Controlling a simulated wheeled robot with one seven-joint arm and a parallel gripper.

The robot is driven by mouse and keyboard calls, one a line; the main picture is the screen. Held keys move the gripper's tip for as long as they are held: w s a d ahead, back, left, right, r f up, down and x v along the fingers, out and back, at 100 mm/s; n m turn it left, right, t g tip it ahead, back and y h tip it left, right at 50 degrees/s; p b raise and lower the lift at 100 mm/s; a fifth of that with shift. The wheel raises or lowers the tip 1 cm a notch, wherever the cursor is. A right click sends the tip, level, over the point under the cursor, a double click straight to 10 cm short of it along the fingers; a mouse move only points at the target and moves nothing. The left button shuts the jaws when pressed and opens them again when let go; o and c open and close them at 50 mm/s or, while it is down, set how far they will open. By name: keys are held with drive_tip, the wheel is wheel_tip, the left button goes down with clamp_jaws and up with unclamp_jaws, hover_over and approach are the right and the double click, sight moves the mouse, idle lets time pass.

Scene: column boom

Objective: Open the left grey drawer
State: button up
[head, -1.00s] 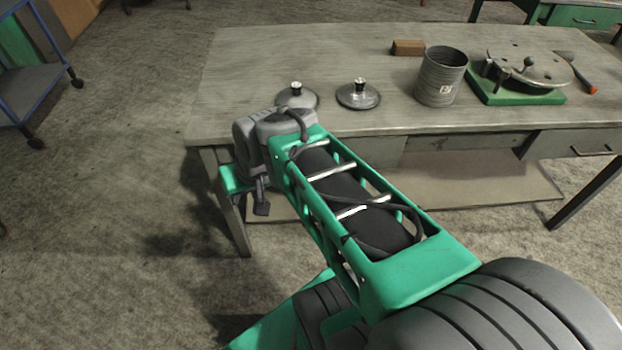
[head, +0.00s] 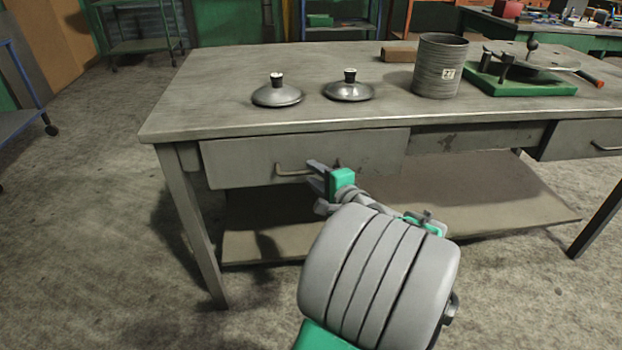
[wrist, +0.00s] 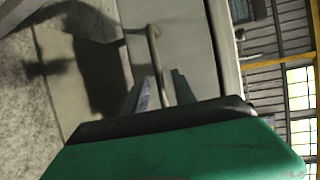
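The left grey drawer (head: 235,160) sits under the left end of the workbench, its front about flush with the bench. Its bar handle (head: 292,170) is a thin, worn metal pull. My gripper (head: 314,175) is at the right end of this handle, in front of the drawer. In the wrist view the handle (wrist: 155,52) runs between the two fingers of my gripper (wrist: 163,88). The fingers stand apart, with a gap visible beside the bar. Whether either finger touches the bar is unclear, as the finger bases are hidden.
The workbench (head: 200,100) carries two lids (head: 277,94) (head: 349,88), a grey can (head: 440,65), a brown block (head: 398,54) and a green-based device (head: 520,82). A right drawer (head: 580,138) and a lower shelf (head: 480,200) are below.

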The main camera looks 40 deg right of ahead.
drive_tip(key=shift+x, duration=1.05)
clamp_jaws()
idle(0.6)
